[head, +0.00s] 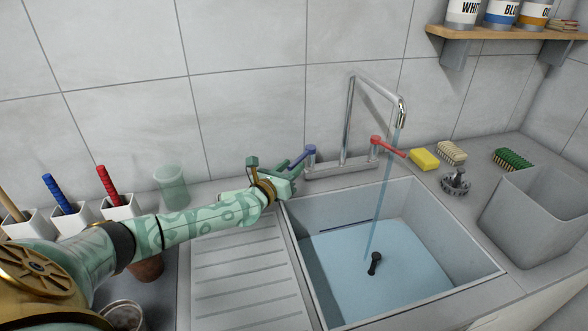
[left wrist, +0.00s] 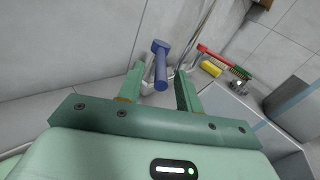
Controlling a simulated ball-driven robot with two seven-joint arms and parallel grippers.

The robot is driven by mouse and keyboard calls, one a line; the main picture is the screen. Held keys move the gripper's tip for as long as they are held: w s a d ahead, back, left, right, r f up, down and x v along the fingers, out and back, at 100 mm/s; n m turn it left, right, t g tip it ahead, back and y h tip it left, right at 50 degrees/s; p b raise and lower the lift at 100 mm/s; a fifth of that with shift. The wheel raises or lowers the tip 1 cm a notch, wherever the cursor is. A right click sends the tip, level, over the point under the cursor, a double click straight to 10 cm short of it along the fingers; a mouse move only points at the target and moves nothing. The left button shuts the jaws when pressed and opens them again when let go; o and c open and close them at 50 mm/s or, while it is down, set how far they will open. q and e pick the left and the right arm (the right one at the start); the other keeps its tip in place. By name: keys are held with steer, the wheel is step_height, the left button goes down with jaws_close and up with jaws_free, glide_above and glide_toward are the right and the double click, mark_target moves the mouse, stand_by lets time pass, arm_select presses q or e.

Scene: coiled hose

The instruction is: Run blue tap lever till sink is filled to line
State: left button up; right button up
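The blue tap lever (head: 303,157) sits at the left end of the tap base. My left gripper (head: 290,176) is beside it. In the left wrist view, the fingers (left wrist: 160,85) are apart and the blue lever (left wrist: 160,66) shows between their tips, touching neither clearly. The tap spout (head: 402,115) pours a thin blue stream into the sink (head: 485,262). Bluish water (head: 335,275) covers the sink's bottom. A dark line (head: 350,226) marks the back wall, close above the water's edge. My right gripper is not in view.
The red tap lever (head: 388,146) stands at the right end of the tap base. A yellow sponge (head: 424,159), brushes (head: 513,158) and a grey bin (head: 535,210) are right of the sink. A green glass (head: 171,187) stands behind my left arm. A black plug-like object (head: 375,263) shows in the water.

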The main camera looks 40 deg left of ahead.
arm_select(q)
steer(key=shift+w, duration=0.8)
jaws_close()
steer(key=d+n+y+p, duration=0.1)
steer(key=y, duration=0.1)
steer(key=d+n+g+y+p, duration=0.1)
steer(key=n+y, duration=0.1)
steer(key=y, duration=0.1)
steer(key=w+d+n+g+y+p, duration=0.1)
steer(key=d+n+y, duration=0.1)
steer(key=shift+d+f+y+p, duration=0.1)
steer(key=shift+y+p, duration=0.2)
steer(key=shift+y, duration=0.1)
steer(key=shift+w+d+n+g+y, duration=0.1)
steer(key=shift+d+n+g+y, duration=0.05)
steer(key=shift+n+g+y, duration=0.2)
